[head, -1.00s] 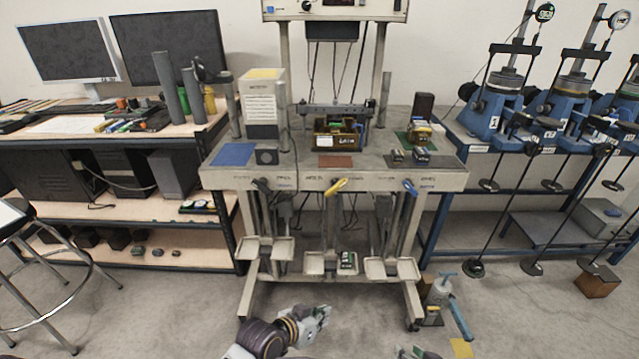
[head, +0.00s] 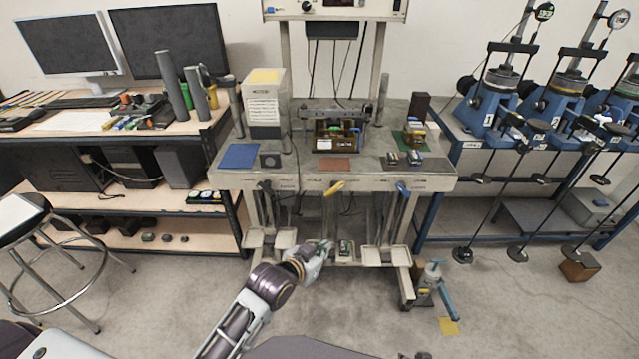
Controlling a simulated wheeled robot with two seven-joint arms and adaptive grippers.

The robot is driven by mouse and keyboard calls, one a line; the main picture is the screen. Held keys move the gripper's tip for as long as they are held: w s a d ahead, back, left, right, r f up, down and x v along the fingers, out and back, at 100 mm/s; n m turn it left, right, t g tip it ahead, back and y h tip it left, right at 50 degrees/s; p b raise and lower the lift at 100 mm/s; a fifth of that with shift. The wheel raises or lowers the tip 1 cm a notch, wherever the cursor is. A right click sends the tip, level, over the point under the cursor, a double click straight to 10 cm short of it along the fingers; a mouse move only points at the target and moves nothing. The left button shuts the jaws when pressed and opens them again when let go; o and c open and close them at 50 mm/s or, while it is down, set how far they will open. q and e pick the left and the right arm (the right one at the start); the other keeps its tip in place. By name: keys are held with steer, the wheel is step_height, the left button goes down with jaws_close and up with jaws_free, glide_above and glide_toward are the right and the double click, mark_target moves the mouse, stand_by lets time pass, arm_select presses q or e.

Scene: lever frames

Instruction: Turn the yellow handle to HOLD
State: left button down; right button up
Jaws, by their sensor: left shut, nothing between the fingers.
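The yellow handle (head: 334,188) sits on the front edge of the grey test bench (head: 300,181), in the middle of three handles. It slants, one end higher to the right. Small labels lie beside it, too small to read. A black handle (head: 265,186) is to its left and a blue handle (head: 403,188) to its right. My left gripper (head: 326,250) is below the yellow handle and apart from it, near the small trays under the bench. Its fingers are shut with nothing in them. My right gripper is not in view.
Small trays (head: 268,240) stick out low under the bench front. A blue-handled pump (head: 430,285) stands on the floor at the right leg. A stool (head: 20,212) is at the left. Blue machines (head: 565,100) stand at the right. The floor before the bench is clear.

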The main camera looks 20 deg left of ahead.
arm_select(q)
steer(key=w+a+r+n+t+y+p, duration=0.1)
steer(key=a+r+n+t+y, duration=0.1)
steer(key=r+n, duration=0.5)
steer(key=w+a+r+n+t+y+p, duration=0.1)
steer(key=w+a+r+n+t+y, duration=0.1)
steer(key=r+n, duration=0.5)
steer(key=shift+a+t+y, duration=0.3)
steer(key=shift+a+y, duration=0.3)
steer(key=shift+a, duration=0.65)
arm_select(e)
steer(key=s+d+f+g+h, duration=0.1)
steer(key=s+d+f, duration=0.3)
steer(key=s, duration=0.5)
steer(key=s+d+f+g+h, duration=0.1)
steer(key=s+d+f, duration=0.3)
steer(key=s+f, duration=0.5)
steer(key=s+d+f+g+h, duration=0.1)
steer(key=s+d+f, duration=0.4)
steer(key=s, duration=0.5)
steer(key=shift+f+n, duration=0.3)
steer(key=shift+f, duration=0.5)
arm_select(q)
steer(key=shift+r, duration=0.1)
steer(key=shift+w, duration=0.15)
